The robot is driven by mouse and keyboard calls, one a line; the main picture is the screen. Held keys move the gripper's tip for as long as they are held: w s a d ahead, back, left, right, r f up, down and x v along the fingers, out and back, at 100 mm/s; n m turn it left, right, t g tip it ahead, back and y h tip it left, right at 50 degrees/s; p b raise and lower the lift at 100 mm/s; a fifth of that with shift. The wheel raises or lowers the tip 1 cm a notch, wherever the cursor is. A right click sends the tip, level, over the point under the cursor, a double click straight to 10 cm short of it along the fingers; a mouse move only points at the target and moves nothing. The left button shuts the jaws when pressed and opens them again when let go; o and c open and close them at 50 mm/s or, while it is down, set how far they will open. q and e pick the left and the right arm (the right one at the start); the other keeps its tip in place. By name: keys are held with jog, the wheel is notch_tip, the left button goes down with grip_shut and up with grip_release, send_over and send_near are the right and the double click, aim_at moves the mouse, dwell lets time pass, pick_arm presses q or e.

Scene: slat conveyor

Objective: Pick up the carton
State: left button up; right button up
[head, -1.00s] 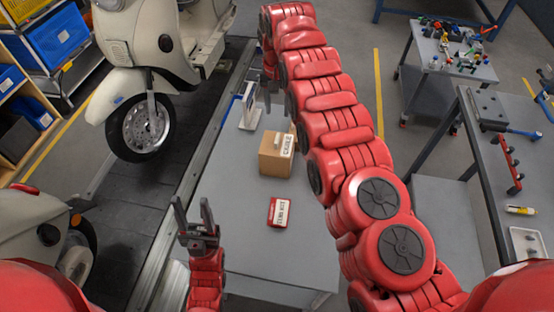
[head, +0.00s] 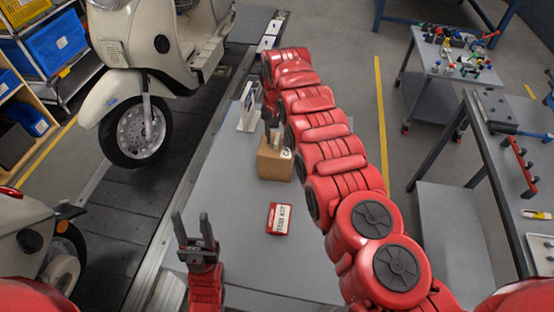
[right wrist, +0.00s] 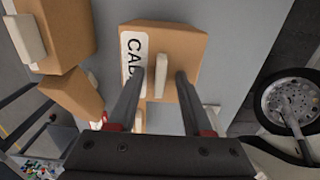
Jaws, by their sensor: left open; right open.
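The brown carton (head: 274,165) stands on the grey table, partly covered by my right arm in the head view. In the right wrist view the carton (right wrist: 187,45) has a white label with partly hidden black letters and a pale raised handle (right wrist: 161,75) on top. My right gripper (head: 271,122) is open, just above the carton. In the right wrist view its fingers (right wrist: 158,82) lie on either side of the handle with gaps; whether they reach down to its height is unclear. My left gripper (head: 193,230) is open and empty, pointing up near the table's left edge.
A red box (head: 279,219) with a white label lies in front of the carton. A white stand (head: 248,108) is behind it. Other brown boxes (right wrist: 62,30) show beside the carton in the wrist view. Scooters (head: 145,125) stand on the slat conveyor (head: 107,215) at left.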

grip_shut()
dwell(1.4)
